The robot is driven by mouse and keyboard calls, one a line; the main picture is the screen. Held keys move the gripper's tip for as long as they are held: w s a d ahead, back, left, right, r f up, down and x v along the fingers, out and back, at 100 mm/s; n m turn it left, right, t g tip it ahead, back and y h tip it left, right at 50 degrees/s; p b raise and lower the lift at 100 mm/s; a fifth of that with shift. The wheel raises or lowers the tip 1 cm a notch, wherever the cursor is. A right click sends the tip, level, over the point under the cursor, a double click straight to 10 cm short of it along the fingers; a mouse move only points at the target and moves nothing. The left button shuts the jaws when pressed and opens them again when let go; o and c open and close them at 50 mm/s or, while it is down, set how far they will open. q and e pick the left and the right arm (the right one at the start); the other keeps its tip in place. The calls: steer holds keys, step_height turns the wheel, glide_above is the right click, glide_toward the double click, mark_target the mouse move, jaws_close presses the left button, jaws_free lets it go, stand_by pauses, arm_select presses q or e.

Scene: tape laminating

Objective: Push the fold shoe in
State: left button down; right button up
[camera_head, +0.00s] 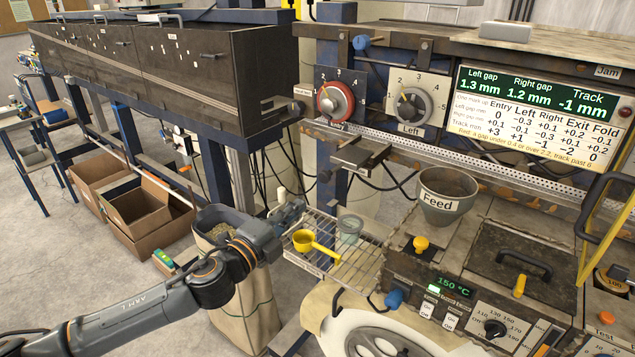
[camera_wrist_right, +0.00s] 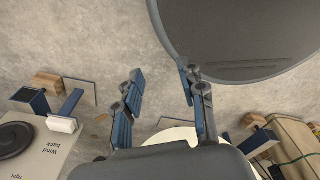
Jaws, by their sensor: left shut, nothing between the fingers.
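No part is labelled as the fold shoe. A grey metal block with a flat plate (camera_head: 358,153) sticks out from the front rail below the Left dial and may be it; I cannot tell for sure. My left gripper (camera_head: 292,210) is shut and empty, below and to the left of that block and apart from it, near the left end of a wire rack. In the right wrist view my right gripper (camera_wrist_right: 160,82) has its two blue-padded fingers spread apart with nothing between them, above the grey floor.
The wire rack (camera_head: 350,268) holds a yellow scoop (camera_head: 305,241) and a small grey cup (camera_head: 350,228). The Feed pot (camera_head: 447,196) stands to the right. A sack (camera_head: 245,300) stands below my left arm. A display (camera_head: 537,105) reads gaps and track -1 mm.

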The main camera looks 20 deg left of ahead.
arm_select(q)
steer(key=p+x, duration=0.2)
steer(key=x, duration=0.5)
steer(key=shift+w+d+r, duration=0.1)
steer(key=shift+w, duration=0.15)
steer(key=shift+w+d, duration=0.2)
steer(key=shift+w, duration=0.45)
arm_select(e)
steer(key=w+r, duration=0.1)
steer(key=r, duration=0.2)
steer(key=shift+w+r, duration=0.1)
steer(key=shift+w, duration=0.3)
steer(key=shift+s, duration=0.2)
